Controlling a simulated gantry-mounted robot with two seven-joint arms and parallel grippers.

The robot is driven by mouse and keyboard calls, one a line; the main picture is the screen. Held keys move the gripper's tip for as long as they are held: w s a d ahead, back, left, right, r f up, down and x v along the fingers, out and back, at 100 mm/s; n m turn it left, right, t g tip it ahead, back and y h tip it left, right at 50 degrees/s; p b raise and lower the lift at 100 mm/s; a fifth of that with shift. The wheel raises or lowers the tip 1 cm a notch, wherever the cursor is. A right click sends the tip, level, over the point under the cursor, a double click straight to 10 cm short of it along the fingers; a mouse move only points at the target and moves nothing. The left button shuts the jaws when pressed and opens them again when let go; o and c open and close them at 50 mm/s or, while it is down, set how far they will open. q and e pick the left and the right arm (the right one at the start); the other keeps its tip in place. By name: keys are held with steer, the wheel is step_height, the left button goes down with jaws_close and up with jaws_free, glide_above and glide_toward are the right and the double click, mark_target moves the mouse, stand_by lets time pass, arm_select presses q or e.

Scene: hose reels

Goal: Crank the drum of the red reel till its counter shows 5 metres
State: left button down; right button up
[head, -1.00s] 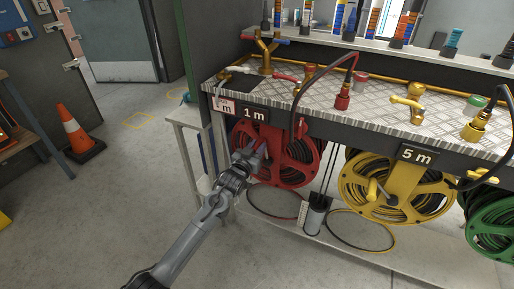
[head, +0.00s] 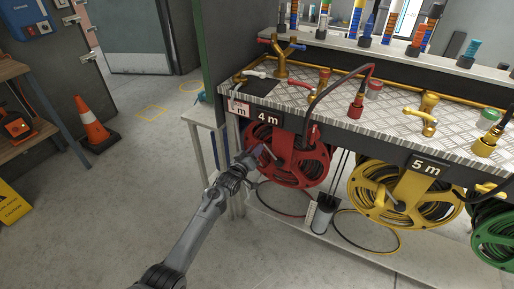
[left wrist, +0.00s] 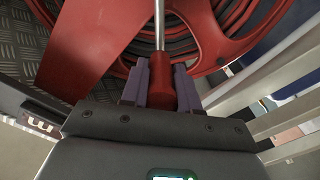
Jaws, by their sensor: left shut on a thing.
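The red reel (head: 309,170) hangs under the bench top, and its black counter plate (head: 268,118) reads 4 m. My left gripper (head: 258,153) is at the left side of the drum. In the left wrist view, its purple-grey fingers (left wrist: 160,85) are shut on the red crank handle (left wrist: 161,80), with a metal rod running up from it across the red drum (left wrist: 100,45). My right gripper does not show in either view.
A yellow reel (head: 410,195) with a 5 m counter (head: 426,167) and a green reel (head: 495,238) hang to the right. Brass taps (head: 425,115) stand on the bench top. An orange cone (head: 93,125) stands on the floor at left.

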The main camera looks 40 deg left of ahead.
arm_select(q)
steer(key=shift+a+f+n, duration=0.35)
steer(key=shift+f+n, duration=0.15)
steer(key=c, duration=0.8)
jaws_free()
steer(key=shift+c, duration=0.2)
steer(key=shift+r, duration=0.1)
steer(key=shift+s+p, duration=0.45)
steer(key=shift+p, duration=0.05)
steer(key=s+d+p, duration=0.1)
steer(key=s+p, duration=0.4)
steer(key=s, duration=0.5)
steer(key=shift+d, duration=0.35)
